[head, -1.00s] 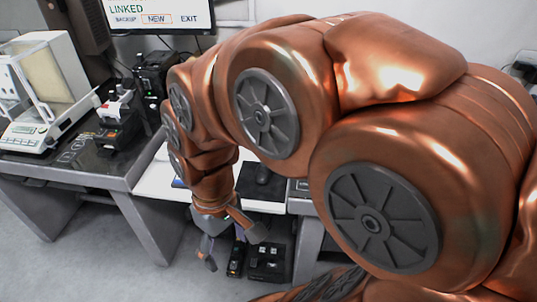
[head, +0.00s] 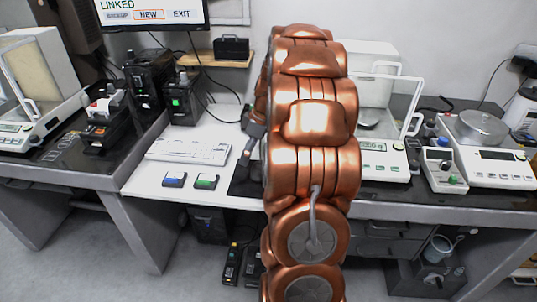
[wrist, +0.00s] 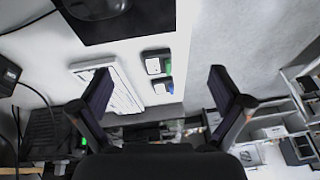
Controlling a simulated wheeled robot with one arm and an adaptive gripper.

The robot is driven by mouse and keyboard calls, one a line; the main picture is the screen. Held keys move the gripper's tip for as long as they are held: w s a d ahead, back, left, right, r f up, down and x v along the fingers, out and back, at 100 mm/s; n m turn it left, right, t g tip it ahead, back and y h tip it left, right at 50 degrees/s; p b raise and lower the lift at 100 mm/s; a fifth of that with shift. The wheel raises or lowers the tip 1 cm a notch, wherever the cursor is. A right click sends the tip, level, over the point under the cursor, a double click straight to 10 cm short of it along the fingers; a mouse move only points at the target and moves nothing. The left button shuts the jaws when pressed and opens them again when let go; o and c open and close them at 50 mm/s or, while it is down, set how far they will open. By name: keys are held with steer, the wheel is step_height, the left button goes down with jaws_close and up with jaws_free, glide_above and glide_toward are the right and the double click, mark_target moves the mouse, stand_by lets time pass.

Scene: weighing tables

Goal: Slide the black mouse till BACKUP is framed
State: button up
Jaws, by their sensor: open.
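The screen (head: 150,14) at top left shows LINKED above BACKUP, NEW and EXIT; an orange frame is around NEW. The black mouse (wrist: 95,8) shows at the top edge of the wrist view, partly cut off, on a black pad (wrist: 135,25). In the head view the pad (head: 240,186) is mostly hidden behind my arm, and I cannot make out the mouse there. My gripper (wrist: 160,75) is open and empty, its fingers wide apart, with the mouse outside the space between them. In the head view my arm mostly hides it.
A white keyboard (head: 188,150) lies left of the pad. A blue-faced device (head: 174,180) and a green-faced device (head: 206,182) lie at the white table's front edge. Black instruments (head: 150,78) stand behind. Balances (head: 482,128) stand on the right table.

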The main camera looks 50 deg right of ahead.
steer(key=n+t, duration=0.1)
glide_toward(259, 167)
steer(key=shift+w+a+f+b, duration=0.2)
steer(key=shift+f+b, duration=0.1)
steer(key=shift+b, duration=0.15)
steer(key=shift+p+x, duration=0.55)
steer(key=shift+x, duration=3.35)
steer(key=shift+d, duration=0.1)
steer(key=shift+s, duration=0.1)
steer(key=c, duration=1.2)
steer(key=shift+f, duration=0.1)
